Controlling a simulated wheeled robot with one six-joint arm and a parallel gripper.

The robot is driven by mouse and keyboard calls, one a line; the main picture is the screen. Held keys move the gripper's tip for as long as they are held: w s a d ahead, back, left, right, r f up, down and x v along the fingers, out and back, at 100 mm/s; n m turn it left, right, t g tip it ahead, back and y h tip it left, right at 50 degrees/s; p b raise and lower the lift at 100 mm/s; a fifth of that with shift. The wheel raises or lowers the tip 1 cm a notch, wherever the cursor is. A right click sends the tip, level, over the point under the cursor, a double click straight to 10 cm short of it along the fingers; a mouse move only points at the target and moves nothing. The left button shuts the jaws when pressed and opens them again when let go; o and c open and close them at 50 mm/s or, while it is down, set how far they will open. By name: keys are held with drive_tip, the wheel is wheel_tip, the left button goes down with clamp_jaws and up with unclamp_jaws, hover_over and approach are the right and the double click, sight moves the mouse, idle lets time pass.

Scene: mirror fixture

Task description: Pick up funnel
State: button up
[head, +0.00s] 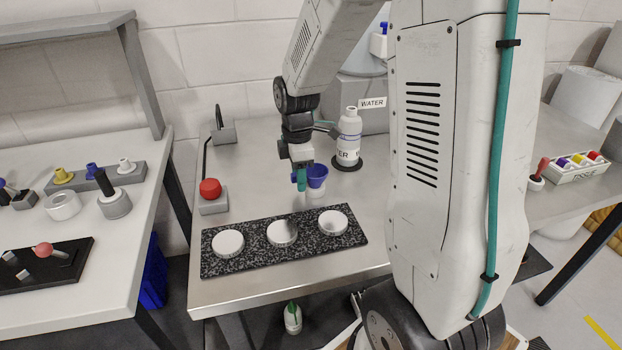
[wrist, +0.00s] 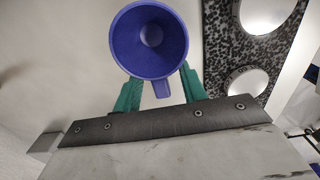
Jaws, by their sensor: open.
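The blue funnel (head: 317,174) stands upright, mouth up, on a small white base (head: 316,190) on the metal bench behind the speckled board. In the wrist view the funnel (wrist: 170,60) shows its round mouth and a small tab that points in between my green fingertips. My gripper (head: 300,181) is low beside the funnel, just to its left in the head view. In the wrist view my gripper (wrist: 160,85) is open, with one finger on each side of the tab. The fingertips partly pass under the rim, and I cannot tell whether they touch the funnel.
A black speckled board (head: 265,258) with three round white discs lies in front. A white bottle (head: 349,137) on a dark round base stands behind the funnel, beside a WATER sign (head: 372,103). A red button box (head: 212,200) is at left. The bench front right is hidden by my arm.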

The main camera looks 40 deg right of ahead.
wheel_tip(320, 180, down, 2)
drive_tip(key=shift+f, duration=0.1)
clamp_jaws()
